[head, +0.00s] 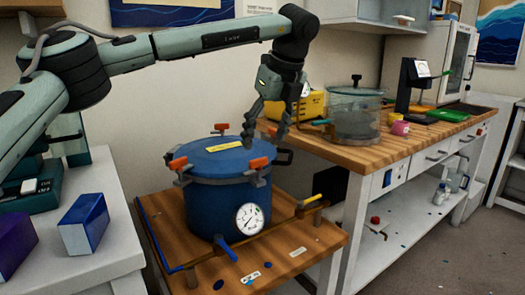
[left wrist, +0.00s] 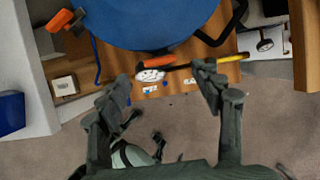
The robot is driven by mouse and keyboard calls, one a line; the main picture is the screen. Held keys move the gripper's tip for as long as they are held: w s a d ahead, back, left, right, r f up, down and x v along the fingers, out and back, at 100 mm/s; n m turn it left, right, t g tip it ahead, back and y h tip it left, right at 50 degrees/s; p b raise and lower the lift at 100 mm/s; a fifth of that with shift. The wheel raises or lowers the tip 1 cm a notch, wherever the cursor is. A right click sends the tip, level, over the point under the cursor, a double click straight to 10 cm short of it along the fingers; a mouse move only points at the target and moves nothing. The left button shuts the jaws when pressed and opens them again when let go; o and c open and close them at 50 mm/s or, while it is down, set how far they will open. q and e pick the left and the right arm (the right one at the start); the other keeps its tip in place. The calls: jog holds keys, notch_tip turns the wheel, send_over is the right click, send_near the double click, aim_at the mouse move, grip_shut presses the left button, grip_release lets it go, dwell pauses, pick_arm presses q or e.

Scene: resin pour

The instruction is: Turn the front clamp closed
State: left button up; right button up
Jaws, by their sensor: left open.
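A blue pressure pot (head: 215,200) with a blue lid (head: 222,152) stands on a wooden stand. Orange-handled clamps sit around its rim. The front clamp (head: 258,162) is above the round gauge (head: 249,218); it also shows in the left wrist view (left wrist: 155,60) at the pot's edge. Others are the left clamp (head: 177,163) and the back clamp (head: 221,127). My left gripper (head: 264,138) hangs over the lid's right side, fingers down, open and empty. In the left wrist view the fingertips (left wrist: 163,78) spread either side of the front clamp, apparently not touching it. My right gripper is not seen.
A black handle (head: 284,157) sticks out at the pot's right. A yellow-handled valve (head: 312,200) lies right of the pot. The workbench (head: 350,157) at right carries a glass chamber (head: 355,110). A blue box (head: 84,222) stands on the white table (head: 120,240) at left.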

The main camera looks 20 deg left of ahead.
aim_at(259, 159)
pick_arm(q)
jog(key=x, duration=0.4)
jog(key=shift+f, duration=0.2)
jog(key=shift+w+a+f+p, duration=0.1)
jog(key=shift+a+f+p, duration=0.2)
jog(key=shift+f, duration=0.45)
jog(key=c, duration=1.2)
jog(key=shift+o, duration=0.2)
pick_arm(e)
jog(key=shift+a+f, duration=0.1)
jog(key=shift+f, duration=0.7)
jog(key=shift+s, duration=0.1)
